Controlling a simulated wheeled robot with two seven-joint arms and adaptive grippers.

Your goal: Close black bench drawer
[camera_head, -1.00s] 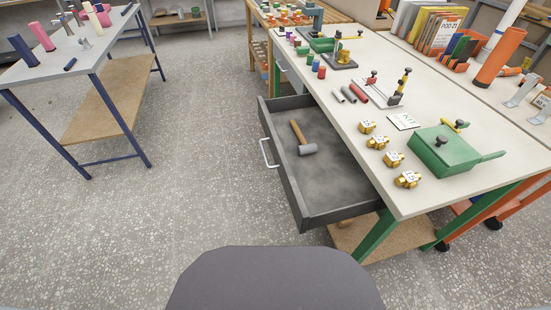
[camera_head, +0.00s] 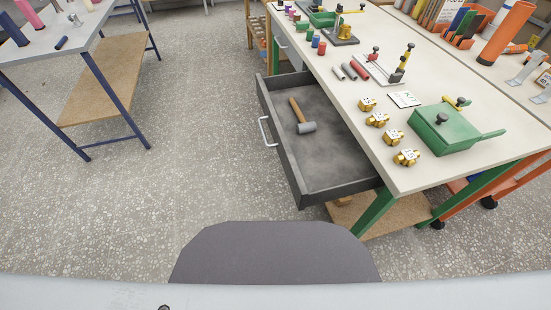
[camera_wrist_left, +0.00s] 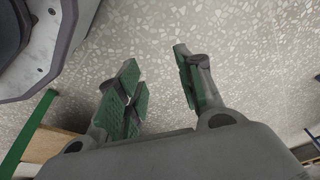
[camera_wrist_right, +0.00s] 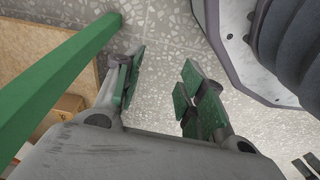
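The black bench drawer (camera_head: 299,193) is pulled out to the left from under the light-topped bench (camera_head: 408,180) in the head view. Its silver bar handle (camera_head: 266,132) is on its left front face. A hammer (camera_head: 301,117) with a wooden handle and grey head lies inside. Neither gripper shows in the head view. In the left wrist view my left gripper (camera_wrist_left: 160,70) is open and empty above the speckled floor. In the right wrist view my right gripper (camera_wrist_right: 163,70) is open and empty, with a green bench leg (camera_wrist_right: 55,80) to its left.
Brass fittings (camera_head: 377,119), a green box (camera_head: 444,130) and several tools stand on the bench top. A table with blue legs (camera_head: 116,95) stands at the left. The speckled floor (camera_head: 195,130) between it and the drawer is clear.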

